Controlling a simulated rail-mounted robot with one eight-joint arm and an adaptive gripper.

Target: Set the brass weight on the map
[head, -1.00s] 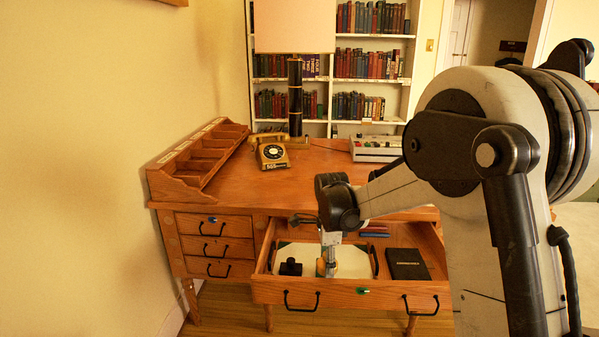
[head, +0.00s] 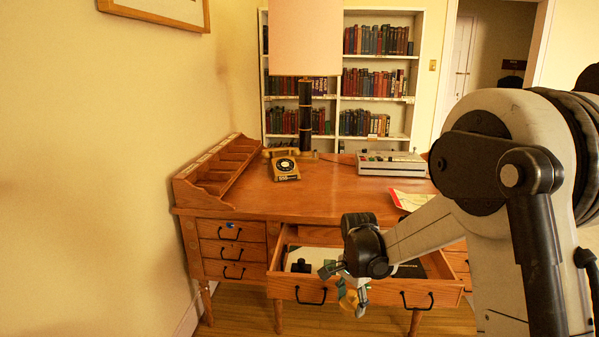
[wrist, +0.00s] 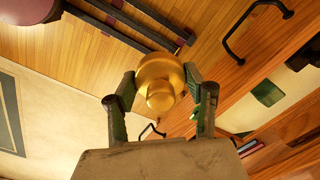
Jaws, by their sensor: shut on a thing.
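My gripper (head: 352,297) is shut on the brass weight (head: 349,303), in front of the open drawer's front panel in the head view. In the wrist view the weight (wrist: 160,84), rounded and golden with a knob, sits between the two fingers of my gripper (wrist: 159,80).
The desk drawer (head: 330,288) is pulled out, holding a dark block (head: 301,266) and a dark book (head: 411,269). On the desk (head: 318,194) stand a telephone (head: 285,169), a lamp (head: 305,116) and a grey device (head: 391,164). The desk's middle is clear.

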